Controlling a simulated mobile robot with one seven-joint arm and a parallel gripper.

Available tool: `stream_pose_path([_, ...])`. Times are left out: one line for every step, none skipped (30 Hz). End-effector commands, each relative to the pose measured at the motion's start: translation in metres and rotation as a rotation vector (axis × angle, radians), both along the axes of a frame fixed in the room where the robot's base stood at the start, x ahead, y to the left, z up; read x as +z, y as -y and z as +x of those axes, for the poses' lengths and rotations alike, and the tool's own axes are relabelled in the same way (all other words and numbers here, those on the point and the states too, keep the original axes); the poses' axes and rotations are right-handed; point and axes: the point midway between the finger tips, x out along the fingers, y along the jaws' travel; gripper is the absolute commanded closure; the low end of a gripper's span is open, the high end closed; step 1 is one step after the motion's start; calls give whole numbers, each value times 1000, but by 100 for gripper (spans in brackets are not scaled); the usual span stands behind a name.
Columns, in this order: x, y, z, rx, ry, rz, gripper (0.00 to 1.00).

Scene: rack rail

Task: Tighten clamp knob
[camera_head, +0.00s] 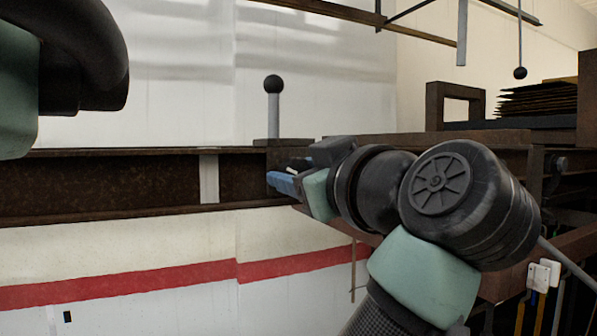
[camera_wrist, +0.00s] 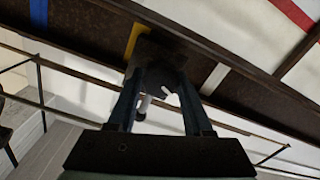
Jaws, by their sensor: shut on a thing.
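My gripper (camera_head: 284,182) reaches from the right to the front face of the brown rail (camera_head: 110,180). Its blue fingers are shut on a dark knob, which is mostly hidden behind them in the head view. In the wrist view the two fingers of my gripper (camera_wrist: 158,100) stand on either side of the dark knob (camera_wrist: 160,76), with small white parts showing between them. A brown block (camera_head: 288,146) sits on the rail just above the gripper. An upright grey post (camera_head: 273,112) with a black ball on top rises from it. The knob's turn angle cannot be told.
A pale strip (camera_head: 209,178) marks the rail left of the gripper. A yellow strip (camera_wrist: 131,41) and a white strip (camera_wrist: 214,79) flank the knob. Dark rack framing (camera_head: 470,138) and a stack of dark sheets (camera_head: 537,99) stand at right. A black ball (camera_head: 520,73) hangs above.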

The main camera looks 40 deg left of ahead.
Motion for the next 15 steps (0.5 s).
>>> stream_pose_path([0,0,0,1,0,0,100])
stream_pose_path([0,0,0,1,0,0,100])
stream_pose_path([0,0,0,1,0,0,100])
stream_pose_path([0,0,0,1,-1,0,100])
stream_pose_path([0,0,0,1,-3,1,100])
stream_pose_path([0,0,0,1,-6,2,100])
stream_pose_path([0,0,0,1,-9,4,100])
stream_pose_path([0,0,0,1,-14,5,100])
stream_pose_path([-1,0,0,1,-22,8,100])
stream_pose_path([-1,0,0,1,-29,11,100])
stream_pose_path([-1,0,0,2,-39,15,100])
stream_pose_path([-1,0,0,2,-53,20,100])
stream_pose_path([-1,0,0,2,-67,26,100])
stream_pose_path([-1,0,0,1,-81,32,100])
stream_pose_path([-2,0,0,1,-103,41,100])
